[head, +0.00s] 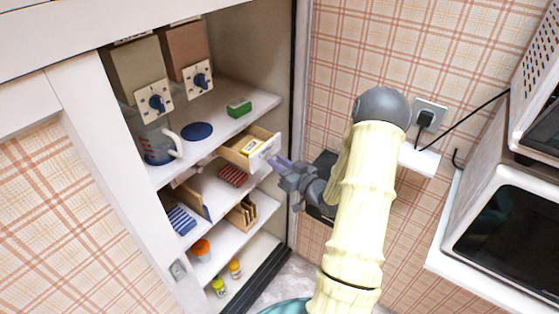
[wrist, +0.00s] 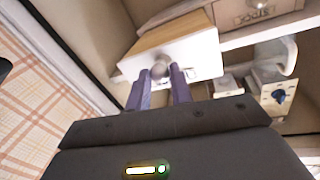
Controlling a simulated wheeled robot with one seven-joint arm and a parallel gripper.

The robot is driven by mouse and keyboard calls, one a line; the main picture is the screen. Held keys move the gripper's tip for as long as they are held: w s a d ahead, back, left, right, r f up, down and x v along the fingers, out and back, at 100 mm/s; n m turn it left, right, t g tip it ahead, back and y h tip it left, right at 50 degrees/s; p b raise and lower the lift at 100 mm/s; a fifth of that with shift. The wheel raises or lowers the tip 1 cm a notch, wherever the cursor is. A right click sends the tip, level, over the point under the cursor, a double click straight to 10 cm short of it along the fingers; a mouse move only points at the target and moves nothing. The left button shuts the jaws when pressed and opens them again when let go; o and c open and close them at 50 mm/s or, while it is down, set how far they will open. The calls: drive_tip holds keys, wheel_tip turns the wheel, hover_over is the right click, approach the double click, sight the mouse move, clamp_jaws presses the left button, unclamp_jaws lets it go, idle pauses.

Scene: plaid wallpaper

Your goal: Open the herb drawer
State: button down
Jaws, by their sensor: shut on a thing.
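A small wooden drawer with a white front (head: 265,151) sticks out from under a cabinet shelf in the head view. Its inside shows, with a yellow and white packet (head: 250,147) in it. I cannot read any label on it. My gripper (head: 274,161) is at the drawer's front, with its purple fingers pointing at it. In the wrist view, the drawer front (wrist: 200,57) faces me and its round grey knob (wrist: 160,68) sits between my fingertips (wrist: 160,76). My gripper is shut on the knob.
The open cabinet holds two dispensers (head: 135,72), a glass jug (head: 157,142), a green box (head: 239,107) and several jars low down. Its right side wall is close to my gripper. A wall socket (head: 428,115) and a white oven (head: 510,235) stand to the right.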

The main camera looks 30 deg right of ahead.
drive_tip(key=shift+s+d, duration=0.1)
drive_tip(key=shift+s, duration=0.1)
drive_tip(key=c, duration=1.2)
unclamp_jaws()
drive_tip(key=shift+c, duration=0.2)
drive_tip(key=shift+s, duration=0.1)
drive_tip(key=b+v, duration=0.2)
drive_tip(key=v, duration=1.5)
